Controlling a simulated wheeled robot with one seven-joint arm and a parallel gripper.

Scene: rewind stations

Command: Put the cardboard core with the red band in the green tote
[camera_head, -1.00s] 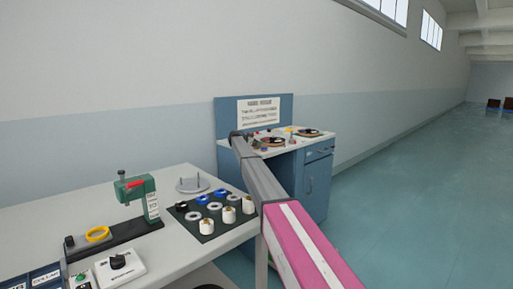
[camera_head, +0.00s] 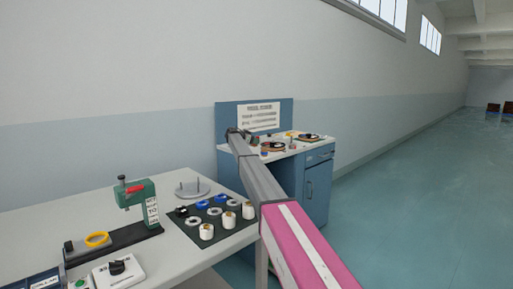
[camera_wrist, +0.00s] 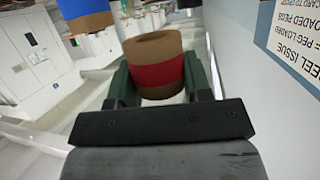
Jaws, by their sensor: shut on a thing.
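My gripper (camera_wrist: 157,78) is shut on a cardboard core with a red band (camera_wrist: 157,72); its dark green fingers press it from both sides in the wrist view. The core's brown open rim faces up in that view. In the head view my arm reaches toward the far blue station, and its small dark end (camera_head: 237,133) is beside the station's sign; the core cannot be made out there. I see no green tote in either view.
A blue-banded core (camera_wrist: 85,12) is at the wrist view's upper left. The far blue station (camera_head: 255,178) has reels on top and a sign panel (camera_head: 258,117). A nearer white bench (camera_head: 80,217) bears a green press (camera_head: 137,192) and a dark mat (camera_head: 220,233) of rolls.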

